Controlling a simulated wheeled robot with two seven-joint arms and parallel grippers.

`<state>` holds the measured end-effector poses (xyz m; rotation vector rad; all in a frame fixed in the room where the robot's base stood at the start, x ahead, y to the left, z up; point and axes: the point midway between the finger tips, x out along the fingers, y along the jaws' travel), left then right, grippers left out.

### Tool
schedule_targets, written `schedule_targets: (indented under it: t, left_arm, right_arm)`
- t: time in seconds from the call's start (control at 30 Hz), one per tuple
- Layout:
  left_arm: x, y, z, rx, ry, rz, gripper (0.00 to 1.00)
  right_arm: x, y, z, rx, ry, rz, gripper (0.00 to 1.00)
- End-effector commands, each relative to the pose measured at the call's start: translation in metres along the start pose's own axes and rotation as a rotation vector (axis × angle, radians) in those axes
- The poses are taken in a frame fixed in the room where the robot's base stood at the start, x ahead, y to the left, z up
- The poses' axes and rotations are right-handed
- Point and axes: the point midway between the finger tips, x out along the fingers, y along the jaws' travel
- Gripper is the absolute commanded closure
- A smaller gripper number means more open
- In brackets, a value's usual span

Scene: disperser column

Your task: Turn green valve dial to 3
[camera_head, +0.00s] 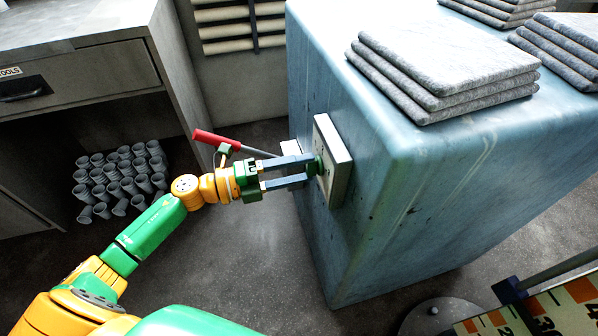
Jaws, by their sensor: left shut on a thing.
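The green valve dial (319,165) sits on a pale square plate (337,150) on the left side of the blue-grey column (400,185). My left gripper (312,168) reaches in from the left and is shut on the dial, with one finger above it and one below. The fingers and the viewing angle hide most of the dial, and I cannot read its numbers or setting. My right gripper is not in view.
A red-handled lever (217,140) sticks out just behind my left gripper. Folded grey cloths (440,65) lie on the column top. A workbench (100,75) with several grey cups (120,175) stands at left. Open floor (235,265) lies below my arm.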

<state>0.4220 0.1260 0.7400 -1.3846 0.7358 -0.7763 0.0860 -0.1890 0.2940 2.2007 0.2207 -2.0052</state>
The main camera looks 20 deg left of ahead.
Motion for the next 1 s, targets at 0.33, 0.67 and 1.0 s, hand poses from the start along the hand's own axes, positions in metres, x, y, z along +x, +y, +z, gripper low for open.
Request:
schedule_targets:
  t: [0.33,0.67,1.0]
  left_arm:
    - [0.0,0.004,0.0,0.328,0.0,0.0,0.93]
    - [0.0,0.004,0.0,0.635,0.0,-0.001,0.93]
    - [0.0,0.003,0.0,0.877,0.0,-0.001,0.93]
  right_arm:
    - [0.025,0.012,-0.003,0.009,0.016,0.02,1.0]
    - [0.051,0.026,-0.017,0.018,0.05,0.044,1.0]
    - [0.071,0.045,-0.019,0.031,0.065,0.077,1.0]
